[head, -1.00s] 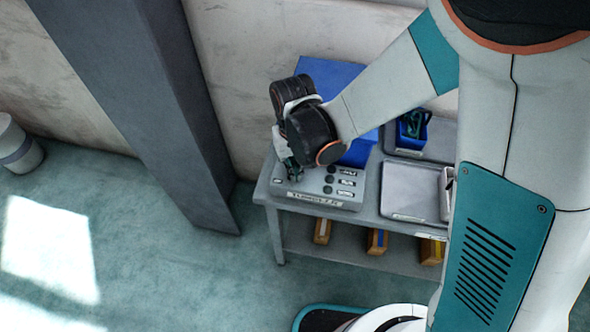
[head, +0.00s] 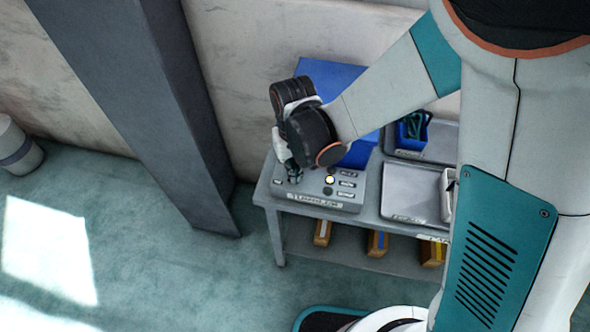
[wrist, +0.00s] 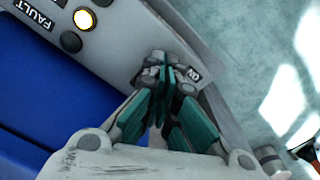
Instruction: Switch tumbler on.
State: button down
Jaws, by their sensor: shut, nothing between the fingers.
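The grey control panel (head: 315,193) lies on the table, and it also shows in the wrist view (wrist: 120,35). My gripper (head: 294,177) is shut and empty, with its fingertips low at the left part of the panel. In the wrist view my gripper's teal fingers (wrist: 166,75) are together over the panel near a small dark label. The tumbler is hidden or cannot be told apart from the fingertips. A round lamp (head: 330,180) on the panel glows pale yellow, and the same lamp is bright in the wrist view (wrist: 84,20).
A dark lamp (wrist: 71,42) sits beside a FAULT label (wrist: 34,15). A blue box (head: 330,72) stands behind the panel. A grey tray (head: 410,192) and a small blue bin (head: 411,134) are to the right. A pillar (head: 150,110) stands left of the table.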

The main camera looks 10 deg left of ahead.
jog(key=shift+r+p, duration=1.9)
jog(key=shift+r, duration=1.3)
